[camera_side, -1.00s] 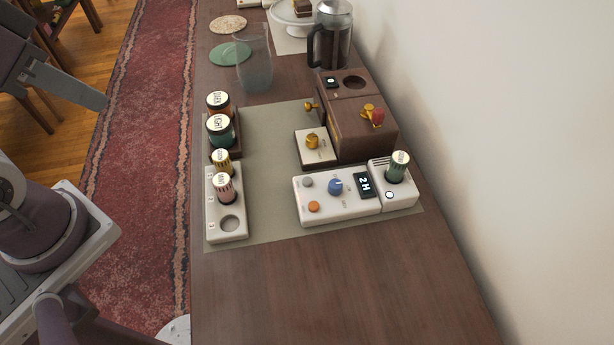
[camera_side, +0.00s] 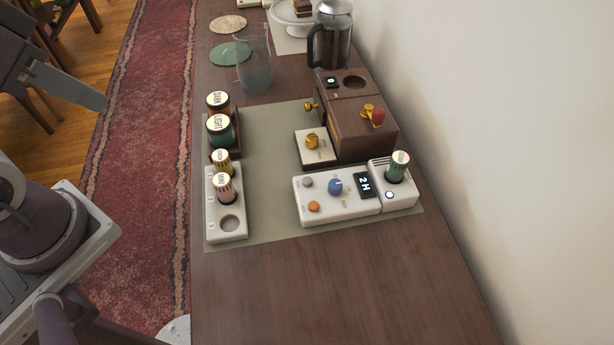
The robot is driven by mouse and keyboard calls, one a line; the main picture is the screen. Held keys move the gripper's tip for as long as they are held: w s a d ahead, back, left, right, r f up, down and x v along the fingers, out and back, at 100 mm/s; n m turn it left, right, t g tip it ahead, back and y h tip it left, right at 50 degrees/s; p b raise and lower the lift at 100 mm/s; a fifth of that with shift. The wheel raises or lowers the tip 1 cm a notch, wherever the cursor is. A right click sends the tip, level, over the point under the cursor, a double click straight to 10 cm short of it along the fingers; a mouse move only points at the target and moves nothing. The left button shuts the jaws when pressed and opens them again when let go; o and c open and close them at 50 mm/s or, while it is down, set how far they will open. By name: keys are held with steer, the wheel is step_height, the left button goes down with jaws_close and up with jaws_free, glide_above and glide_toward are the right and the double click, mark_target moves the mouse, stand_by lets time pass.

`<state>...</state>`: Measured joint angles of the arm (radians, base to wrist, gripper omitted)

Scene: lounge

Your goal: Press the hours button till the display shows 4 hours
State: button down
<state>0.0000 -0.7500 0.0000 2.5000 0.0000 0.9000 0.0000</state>
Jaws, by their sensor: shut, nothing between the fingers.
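The white control box (camera_side: 340,211) lies on the green-grey mat, right of centre. Its dark display (camera_side: 363,185) shows "2 H", turned sideways. On its top are a grey button (camera_side: 307,182), an orange button (camera_side: 314,207) and a blue knob (camera_side: 335,187). Their small labels are too fine to read, so I cannot tell which one is the hours button. My gripper (camera_side: 98,99) is at the upper left edge, partly cut off by the frame. Its fingers are shut and empty, out over the rug side, well away from the box and touching nothing.
A white rack (camera_side: 240,226) with jars is to the left. A glass pitcher (camera_side: 254,75) stands farther back. The front table (camera_side: 330,290) is clear; a wall rises at right.

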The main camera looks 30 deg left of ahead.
steer(key=w+a+f+m+y, duration=0.2)
steer(key=w+a+f+y, duration=0.15)
steer(key=w, duration=0.45)
steer(key=m+t+h, duration=0.3)
steer(key=m+h, duration=0.2)
steer(key=m, duration=0.4)
glide_above(307, 181)
step_height(307, 181, down, 9)
steer(key=shift+s, duration=0.45)
steer(key=shift+f, duration=0.15)
steer(key=shift+a+f, duration=0.1)
steer(key=shift+f, duration=4.25)
steer(key=shift+f, duration=0.4)
